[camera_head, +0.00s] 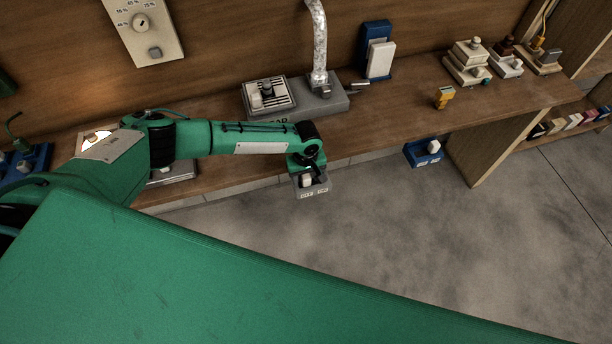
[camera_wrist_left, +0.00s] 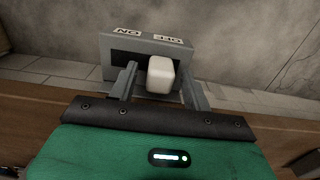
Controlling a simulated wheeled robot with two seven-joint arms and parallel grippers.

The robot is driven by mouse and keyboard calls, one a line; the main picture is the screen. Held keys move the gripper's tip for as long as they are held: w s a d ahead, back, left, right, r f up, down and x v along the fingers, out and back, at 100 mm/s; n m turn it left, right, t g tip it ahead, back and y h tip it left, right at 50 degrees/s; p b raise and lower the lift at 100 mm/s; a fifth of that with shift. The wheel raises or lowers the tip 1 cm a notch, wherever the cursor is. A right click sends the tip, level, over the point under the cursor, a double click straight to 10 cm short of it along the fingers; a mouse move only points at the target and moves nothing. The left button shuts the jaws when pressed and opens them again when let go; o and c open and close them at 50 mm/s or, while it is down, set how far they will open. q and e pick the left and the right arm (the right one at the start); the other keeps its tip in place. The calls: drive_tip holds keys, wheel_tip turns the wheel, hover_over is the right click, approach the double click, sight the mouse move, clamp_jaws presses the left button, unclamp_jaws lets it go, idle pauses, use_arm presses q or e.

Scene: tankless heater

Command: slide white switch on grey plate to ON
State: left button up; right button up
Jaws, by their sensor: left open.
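The grey plate (camera_head: 318,187) sits at the front edge of the wooden shelf, with OFF on its left and ON on its right in the head view. The wrist view shows the grey plate (camera_wrist_left: 150,44) upside down, ON at left, OFF at right. The white switch (camera_head: 307,181) is on the OFF side; it also shows in the wrist view (camera_wrist_left: 160,76). My left gripper (camera_wrist_left: 157,68) is open, its fingers on either side of the white switch, with a gap at the left finger. In the head view my left gripper (camera_head: 308,170) partly hides the plate. My right gripper is out of view.
A grey box with a metal hose (camera_head: 318,60) stands on the shelf (camera_head: 400,115) behind my arm. A blue unit with a white switch (camera_head: 424,152) is on the shelf front to the right. Open floor (camera_head: 440,230) lies in front.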

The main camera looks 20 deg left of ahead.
use_arm(q)
drive_tip(key=shift+f, duration=0.45)
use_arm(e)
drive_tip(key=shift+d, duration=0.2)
use_arm(q)
clamp_jaws()
drive_tip(key=shift+w+d+r+p, duration=0.1)
drive_tip(key=shift+w+d+p, duration=0.15)
drive_tip(key=shift+w+d, duration=0.55)
drive_tip(key=shift+w+d+r+p, duration=0.1)
drive_tip(key=shift+w+d+p, duration=0.3)
drive_tip(key=shift+d, duration=0.6)
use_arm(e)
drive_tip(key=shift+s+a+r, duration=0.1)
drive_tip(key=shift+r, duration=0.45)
use_arm(q)
drive_tip(key=shift+w, duration=0.1)
drive_tip(key=shift+c, duration=0.3)
unclamp_jaws()
drive_tip(key=shift+d, duration=0.1)
drive_tip(key=shift+o, duration=0.3)
drive_tip(key=shift+f, duration=0.2)
